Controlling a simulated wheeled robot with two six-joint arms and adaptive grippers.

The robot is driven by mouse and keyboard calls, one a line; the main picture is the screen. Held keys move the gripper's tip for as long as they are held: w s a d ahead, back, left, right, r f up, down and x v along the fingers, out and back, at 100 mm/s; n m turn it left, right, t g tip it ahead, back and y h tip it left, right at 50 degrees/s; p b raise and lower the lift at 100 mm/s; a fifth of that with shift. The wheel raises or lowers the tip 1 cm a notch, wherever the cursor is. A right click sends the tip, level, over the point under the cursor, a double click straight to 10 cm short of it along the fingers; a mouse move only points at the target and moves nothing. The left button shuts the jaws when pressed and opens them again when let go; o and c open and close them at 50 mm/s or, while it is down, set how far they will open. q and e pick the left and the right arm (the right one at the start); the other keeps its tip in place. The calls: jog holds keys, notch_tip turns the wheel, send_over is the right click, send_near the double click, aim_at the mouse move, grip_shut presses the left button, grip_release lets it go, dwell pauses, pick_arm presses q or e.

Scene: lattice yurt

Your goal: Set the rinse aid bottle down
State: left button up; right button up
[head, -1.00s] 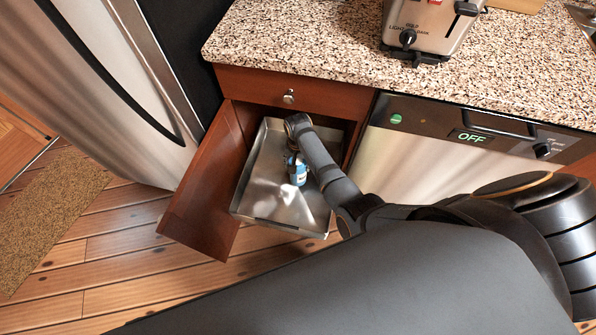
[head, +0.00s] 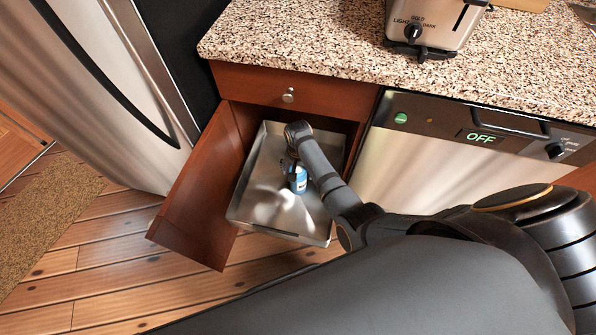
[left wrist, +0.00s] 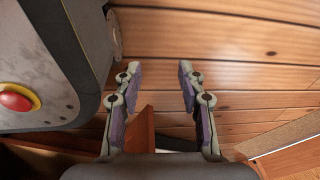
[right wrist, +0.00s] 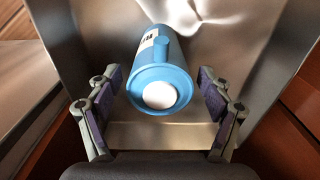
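The rinse aid bottle (head: 300,180) is blue with a white label, and stands in the metal pull-out tray (head: 241,208) of the open cabinet. In the right wrist view the bottle (right wrist: 164,72) points its white cap toward the camera. My right gripper (right wrist: 157,76) is open around it, with a gap on each side between finger and bottle. In the head view my right gripper (head: 291,162) is dark, partly hidden by its wrist, beside the bottle. My left gripper (left wrist: 158,67) is open and empty above the wooden floor, out of the head view.
The cabinet door (head: 200,210) stands open left of the tray, near the fridge (head: 110,90). A dishwasher (head: 420,150) is on the right. The tray is otherwise bare.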

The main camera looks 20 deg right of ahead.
jog(key=shift+r, duration=0.2)
notch_tip(320, 180, up, 6)
jog(key=shift+f+p, duration=0.25)
jog(key=shift+p, duration=0.85)
notch_tip(320, 180, up, 5)
jog(key=shift+p, duration=0.55)
pick_arm(q)
jog(key=s+r, duration=0.2)
jog(key=s, duration=0.1)
jog(key=shift+s+r, duration=0.1)
pick_arm(e)
jog(key=shift+r, duration=0.7)
